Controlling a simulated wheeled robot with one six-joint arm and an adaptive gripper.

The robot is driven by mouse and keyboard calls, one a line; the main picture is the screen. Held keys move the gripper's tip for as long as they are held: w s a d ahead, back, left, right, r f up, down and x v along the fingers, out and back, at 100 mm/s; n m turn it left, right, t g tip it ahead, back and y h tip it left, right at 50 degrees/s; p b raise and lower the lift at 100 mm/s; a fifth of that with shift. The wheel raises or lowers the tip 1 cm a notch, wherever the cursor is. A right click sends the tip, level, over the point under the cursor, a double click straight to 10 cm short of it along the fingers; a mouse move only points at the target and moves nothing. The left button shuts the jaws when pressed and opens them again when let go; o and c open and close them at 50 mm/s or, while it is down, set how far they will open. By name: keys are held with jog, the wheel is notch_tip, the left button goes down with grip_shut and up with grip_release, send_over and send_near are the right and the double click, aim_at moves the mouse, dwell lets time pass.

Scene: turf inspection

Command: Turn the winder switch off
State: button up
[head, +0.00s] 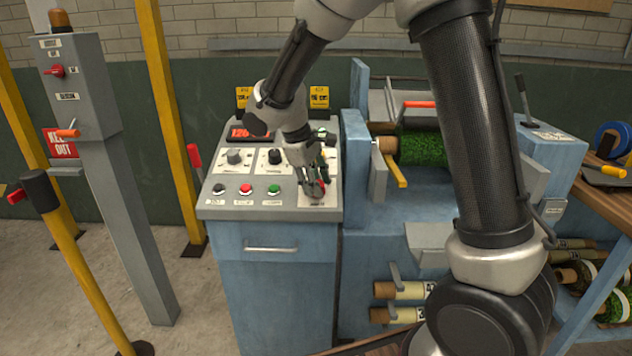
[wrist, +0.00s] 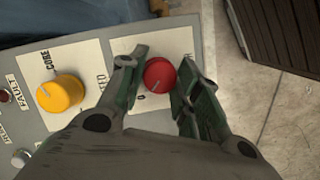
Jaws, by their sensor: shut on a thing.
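The grey control panel (head: 215,207) tops a blue cabinet in the middle of the head view. A round red switch knob (head: 318,188) is at its front right corner, and my gripper (head: 312,177) reaches down over it. In the wrist view the red knob (wrist: 160,75) sits between the two fingertips of my gripper (wrist: 162,70), which is shut on it. A pale line on the knob points to the lower left, near a "0" mark. The rest of its label is partly hidden by the fingers.
A yellow knob (wrist: 60,93) marked "CORE" is left of my gripper in the wrist view. Several buttons, including a red one (head: 246,190) and a green one (head: 273,190), line the panel front. The blue winder with a green turf roll (head: 418,148) stands to the right.

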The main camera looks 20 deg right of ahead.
dwell(0.4)
jog(key=o, duration=1)
jog(key=shift+r, duration=0.1)
jog(key=v, duration=1.2)
jog(key=shift+a, duration=0.1)
